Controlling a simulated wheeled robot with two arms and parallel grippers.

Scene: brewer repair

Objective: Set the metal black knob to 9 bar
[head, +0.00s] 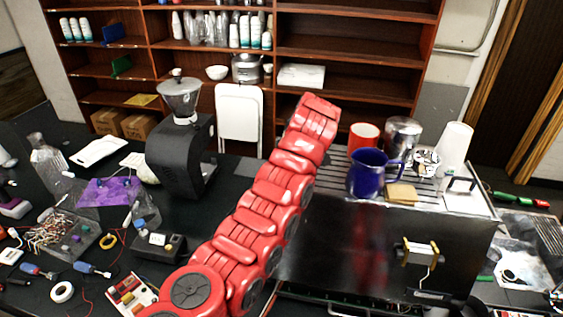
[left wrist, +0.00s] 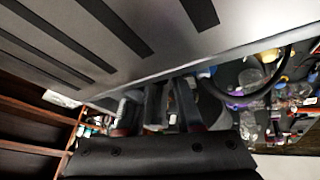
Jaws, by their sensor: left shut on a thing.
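The brewer (head: 370,245) stands on the right of the counter in the head view, a dark shiny box with a slatted top. My red left arm reaches up along its left side; the left gripper is hidden behind the arm there. In the left wrist view my left gripper (left wrist: 165,108) is beside the brewer's metal panel (left wrist: 215,28), with its dark fingers close together. It is shut on a small dark thing between the fingers, seemingly the black knob, mostly hidden. Its setting and any bar marks cannot be read. My right gripper is out of view.
A blue mug (head: 367,175), a red cup (head: 363,136), a metal pitcher (head: 402,134) and white cups (head: 455,147) stand on the brewer. A black grinder (head: 180,160) stands left of my arm. Tools and wires clutter the left counter. Shelves (head: 345,52) stand behind.

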